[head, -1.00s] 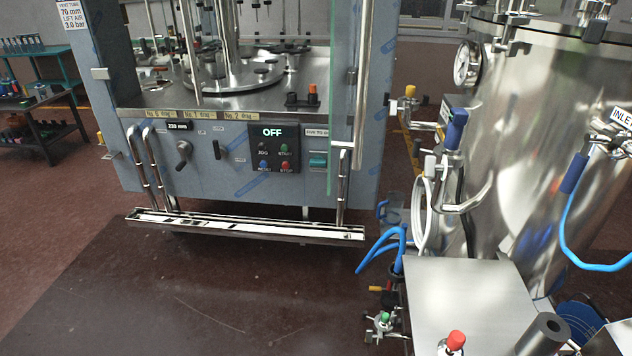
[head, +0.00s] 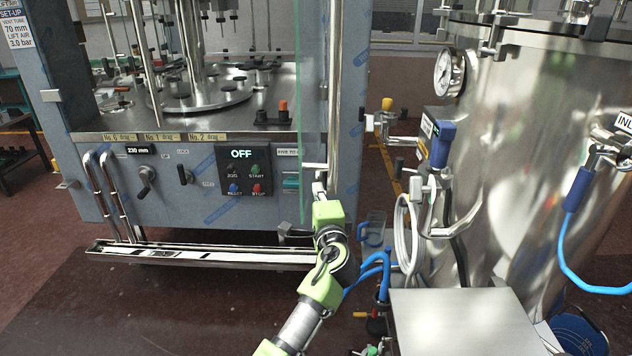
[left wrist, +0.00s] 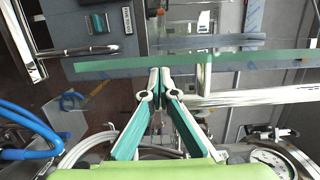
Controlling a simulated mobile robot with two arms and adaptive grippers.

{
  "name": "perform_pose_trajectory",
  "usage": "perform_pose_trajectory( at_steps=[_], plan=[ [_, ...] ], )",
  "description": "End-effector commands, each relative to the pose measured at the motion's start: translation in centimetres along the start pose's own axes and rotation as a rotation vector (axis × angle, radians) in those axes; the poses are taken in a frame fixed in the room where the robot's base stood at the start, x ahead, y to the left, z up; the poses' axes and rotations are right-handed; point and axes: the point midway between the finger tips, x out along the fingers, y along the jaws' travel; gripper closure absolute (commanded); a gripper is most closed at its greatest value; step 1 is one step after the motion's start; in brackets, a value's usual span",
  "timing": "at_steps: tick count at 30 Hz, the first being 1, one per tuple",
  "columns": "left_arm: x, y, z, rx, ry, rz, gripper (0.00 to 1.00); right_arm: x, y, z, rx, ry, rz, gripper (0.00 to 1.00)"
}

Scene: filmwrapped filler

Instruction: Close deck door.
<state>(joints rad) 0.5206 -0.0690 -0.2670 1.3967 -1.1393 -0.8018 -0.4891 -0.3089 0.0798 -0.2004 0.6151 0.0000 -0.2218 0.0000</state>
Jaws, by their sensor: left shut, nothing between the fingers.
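The deck door is a clear glass panel (head: 312,130) with a greenish edge, on the right of the filler's front. I see it nearly edge-on, standing out from the machine. A shiny vertical bar (head: 334,80) runs along it. My left gripper (head: 319,184) is beside the lower part of the panel, below the bar's lower end, partly hidden by my green wrist. In the left wrist view its fingers (left wrist: 159,72) are together and empty, with tips at the green glass edge (left wrist: 200,57). I cannot tell whether they touch. My right gripper is not in view.
The control panel (head: 243,171) reading OFF is left of the door. A steel drip tray (head: 200,256) runs along the filler's front. A large steel tank (head: 540,130) with blue hoses (head: 375,275) stands close on the right. The floor (head: 180,310) in front is clear.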

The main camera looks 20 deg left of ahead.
Motion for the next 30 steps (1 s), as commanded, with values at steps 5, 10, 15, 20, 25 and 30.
perform_pose_trajectory(
  at_steps=[5,10,15,20,25,30],
  plan=[
    [2.8,-0.1,0.0,0.002,-0.001,0.000,1.00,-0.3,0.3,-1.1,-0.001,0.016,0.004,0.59],
    [4.2,0.0,0.0,0.001,0.000,0.000,1.00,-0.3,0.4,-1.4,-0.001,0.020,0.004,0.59],
    [4.7,0.1,0.0,0.000,0.001,0.001,1.00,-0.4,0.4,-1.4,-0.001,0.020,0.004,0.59],
    [4.7,0.1,0.0,0.000,0.001,0.001,1.00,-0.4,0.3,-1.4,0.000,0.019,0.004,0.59],
    [4.7,0.1,0.1,0.000,0.001,0.001,1.00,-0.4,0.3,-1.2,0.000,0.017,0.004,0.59],
    [4.8,0.0,1.0,0.000,0.015,0.001,1.00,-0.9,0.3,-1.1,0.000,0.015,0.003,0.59]
  ],
)
